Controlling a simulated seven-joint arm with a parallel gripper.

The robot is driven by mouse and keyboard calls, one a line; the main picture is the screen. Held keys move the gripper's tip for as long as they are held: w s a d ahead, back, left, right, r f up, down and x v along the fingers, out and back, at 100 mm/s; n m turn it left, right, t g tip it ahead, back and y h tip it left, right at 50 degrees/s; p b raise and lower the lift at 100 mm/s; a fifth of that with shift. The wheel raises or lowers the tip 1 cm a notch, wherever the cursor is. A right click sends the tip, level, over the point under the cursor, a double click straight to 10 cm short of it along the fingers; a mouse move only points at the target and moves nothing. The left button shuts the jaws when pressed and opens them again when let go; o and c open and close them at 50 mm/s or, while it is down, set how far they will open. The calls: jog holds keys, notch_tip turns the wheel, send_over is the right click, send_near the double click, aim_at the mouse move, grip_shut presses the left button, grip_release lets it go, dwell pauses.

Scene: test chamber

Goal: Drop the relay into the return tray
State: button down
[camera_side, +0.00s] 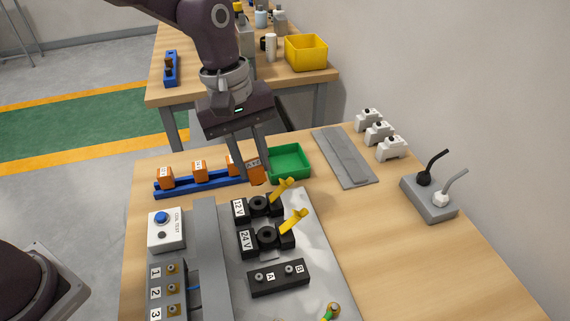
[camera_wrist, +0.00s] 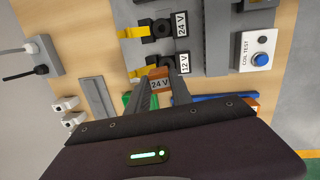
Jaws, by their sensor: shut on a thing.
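My gripper (camera_side: 254,165) is shut on an orange relay (camera_side: 256,172) and holds it near the left edge of the green return tray (camera_side: 290,161). The tray (camera_wrist: 127,99) is mostly hidden there behind the arm. The tray looks empty where it shows. I cannot tell the exact height of the relay above the table.
A blue rail (camera_side: 205,184) with several orange relays stands left of the tray. The 12 V and 24 V sockets (camera_side: 262,205) with yellow levers lie in front. A grey plate (camera_side: 344,156) lies right. A grey box (camera_side: 428,197) with cables stands farther right.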

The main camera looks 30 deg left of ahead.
jog(key=w+f, duration=0.2)
jog(key=w, duration=1.2)
jog(key=shift+w+a+f, duration=0.1)
jog(key=shift+w+f, duration=0.05)
jog(key=shift+f, duration=1.35)
jog(key=shift+w+f, duration=0.15)
jog(key=shift+f, duration=1.35)
jog(key=c, duration=1.1)
grip_release()
jog(key=shift+o, duration=0.2)
jog(key=shift+r, duration=0.1)
notch_tip(320, 180, up, 7)
jog(key=a, duration=0.1)
jog(key=shift+s, duration=0.15)
jog(key=shift+a, duration=0.1)
